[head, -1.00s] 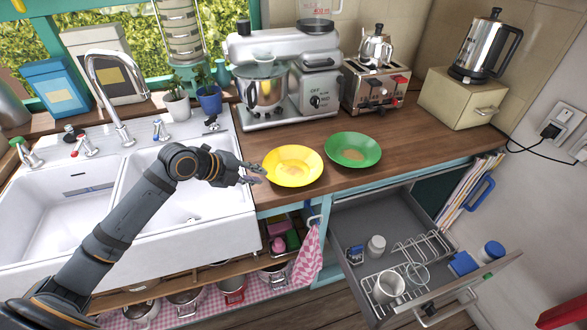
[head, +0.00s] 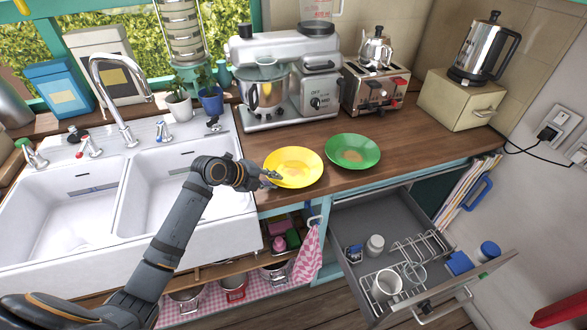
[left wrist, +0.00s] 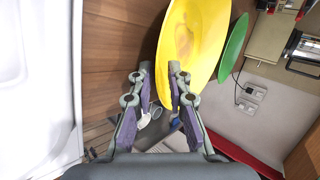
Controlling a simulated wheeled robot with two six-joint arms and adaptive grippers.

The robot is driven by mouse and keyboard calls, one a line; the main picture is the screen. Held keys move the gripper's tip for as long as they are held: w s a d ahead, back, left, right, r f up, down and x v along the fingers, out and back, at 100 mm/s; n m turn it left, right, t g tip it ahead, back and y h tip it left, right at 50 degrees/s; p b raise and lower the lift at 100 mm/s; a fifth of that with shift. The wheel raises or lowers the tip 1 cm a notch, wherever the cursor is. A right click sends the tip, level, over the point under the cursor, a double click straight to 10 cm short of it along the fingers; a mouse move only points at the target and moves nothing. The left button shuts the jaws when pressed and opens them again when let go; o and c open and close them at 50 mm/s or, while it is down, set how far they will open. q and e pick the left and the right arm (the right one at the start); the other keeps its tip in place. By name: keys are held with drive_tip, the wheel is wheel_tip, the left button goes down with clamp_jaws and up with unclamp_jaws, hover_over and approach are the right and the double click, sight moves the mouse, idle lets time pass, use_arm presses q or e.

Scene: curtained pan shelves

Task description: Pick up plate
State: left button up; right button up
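A yellow plate (head: 296,165) lies on the wooden counter near its front edge, beside the sink. A green plate (head: 352,151) lies just to its right. My left gripper (head: 271,179) is at the yellow plate's near left rim. In the left wrist view, the yellow plate (left wrist: 197,45) fills the upper middle, with the green plate (left wrist: 234,48) to its right. There my left gripper (left wrist: 161,67) has its fingers apart, with the yellow rim showing between the tips. Firm contact with the rim cannot be told. My right gripper is not in view.
The white double sink (head: 124,200) is left of the plates. A stand mixer (head: 285,75) and a toaster (head: 375,88) stand behind them. An open drawer (head: 345,235) with mugs and a rack juts out below. Counter right of the green plate is clear.

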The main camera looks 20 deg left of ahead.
use_arm(q)
clamp_jaws()
drive_tip(key=shift+r, duration=0.5)
drive_tip(key=s+d+r+b, duration=0.4)
drive_tip(key=s+d+r, duration=0.6)
drive_tip(key=r, duration=0.2)
drive_tip(key=shift+w, duration=0.1)
